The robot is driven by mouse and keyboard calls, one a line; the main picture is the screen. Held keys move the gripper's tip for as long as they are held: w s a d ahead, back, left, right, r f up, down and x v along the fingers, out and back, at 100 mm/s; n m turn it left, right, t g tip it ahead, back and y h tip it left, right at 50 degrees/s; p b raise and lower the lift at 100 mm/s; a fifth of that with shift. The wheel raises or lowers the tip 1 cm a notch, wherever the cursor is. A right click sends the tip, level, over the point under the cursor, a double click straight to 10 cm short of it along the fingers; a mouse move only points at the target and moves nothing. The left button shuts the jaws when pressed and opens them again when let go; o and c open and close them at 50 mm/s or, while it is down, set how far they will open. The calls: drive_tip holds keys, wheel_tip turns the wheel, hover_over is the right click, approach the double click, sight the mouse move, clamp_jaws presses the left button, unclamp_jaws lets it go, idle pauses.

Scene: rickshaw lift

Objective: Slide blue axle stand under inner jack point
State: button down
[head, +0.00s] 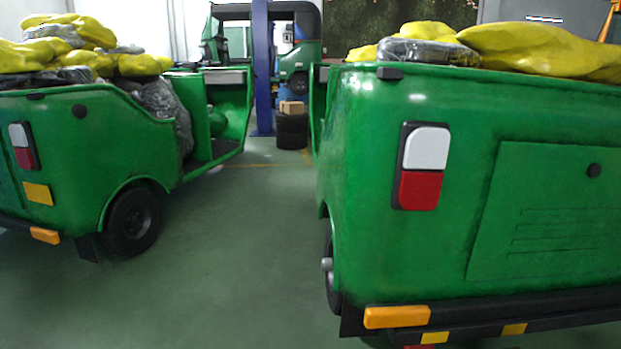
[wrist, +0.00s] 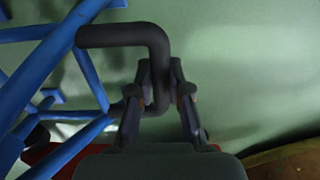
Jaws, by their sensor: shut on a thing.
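In the wrist view my gripper (wrist: 160,100) is shut on a dark bent handle (wrist: 125,36) of the blue axle stand (wrist: 52,70). The stand's blue tubular legs fill the left of that view, and only part of it shows. The stand and my gripper are not visible in the head view. A green rickshaw (head: 400,250) fills the right of the head view, seen from its rear corner. Its underside and jack points are hidden from the head camera.
A second green rickshaw (head: 90,140) stands at the left, loaded with yellow sacks (head: 140,65). Green floor (head: 225,270) lies clear between the two. Behind are a blue lift post (head: 262,60), stacked tires (head: 292,131) with a cardboard box (head: 291,107), and another green vehicle (head: 300,58).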

drive_tip(key=shift+w+a+b, duration=0.15)
drive_tip(key=shift+w+b, duration=0.15)
drive_tip(key=shift+w, duration=1.3)
drive_tip(key=shift+w+a+b, duration=0.1)
drive_tip(key=shift+w+b, duration=0.15)
drive_tip(key=shift+w, duration=1.35)
drive_tip(key=shift+w+b, duration=0.55)
drive_tip(key=shift+w, duration=0.85)
drive_tip(key=c, duration=1)
unclamp_jaws()
drive_tip(key=shift+s, duration=0.1)
drive_tip(key=shift+o, duration=0.2)
drive_tip(key=shift+r, duration=0.1)
wheel_tip(320, 180, up, 8)
drive_tip(key=p, duration=0.5)
drive_tip(key=shift+r, duration=0.2)
